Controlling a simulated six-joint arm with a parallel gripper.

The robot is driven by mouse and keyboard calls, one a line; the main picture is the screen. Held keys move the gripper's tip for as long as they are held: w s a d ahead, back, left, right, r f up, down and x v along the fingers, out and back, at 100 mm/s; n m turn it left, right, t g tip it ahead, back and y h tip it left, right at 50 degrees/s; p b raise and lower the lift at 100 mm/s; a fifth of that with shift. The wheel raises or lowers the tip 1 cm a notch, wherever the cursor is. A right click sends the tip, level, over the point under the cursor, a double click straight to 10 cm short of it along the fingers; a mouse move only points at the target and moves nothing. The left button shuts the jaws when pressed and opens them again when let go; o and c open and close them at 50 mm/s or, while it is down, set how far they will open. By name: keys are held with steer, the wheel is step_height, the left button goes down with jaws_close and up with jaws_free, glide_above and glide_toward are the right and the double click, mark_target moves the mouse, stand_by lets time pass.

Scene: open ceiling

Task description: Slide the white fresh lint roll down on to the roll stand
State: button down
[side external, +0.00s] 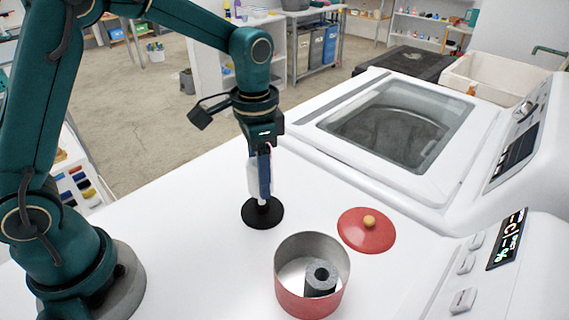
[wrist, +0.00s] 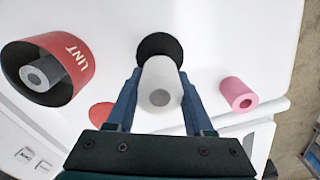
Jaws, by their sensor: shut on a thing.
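The white fresh lint roll (wrist: 160,77) is upright between the two blue fingers of my gripper (wrist: 160,108). In the side external view, my gripper (side external: 262,172) points straight down and is shut on the white roll (side external: 252,180), partly hidden by a finger. The roll stand (side external: 262,215) has a round black base on the white top; its base also shows beyond the roll in the wrist view (wrist: 158,43).
An open red tin (side external: 310,290) marked LINT holds a dark grey roll (side external: 321,278). Its red lid (side external: 367,230) lies beside it. A pink roll (wrist: 238,94) stands near my gripper. A washer with a glass lid (side external: 395,120) is behind. White surface left of the stand is clear.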

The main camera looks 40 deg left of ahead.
steer(key=shift+f, duration=0.15)
steer(key=shift+c, duration=1)
jaws_free()
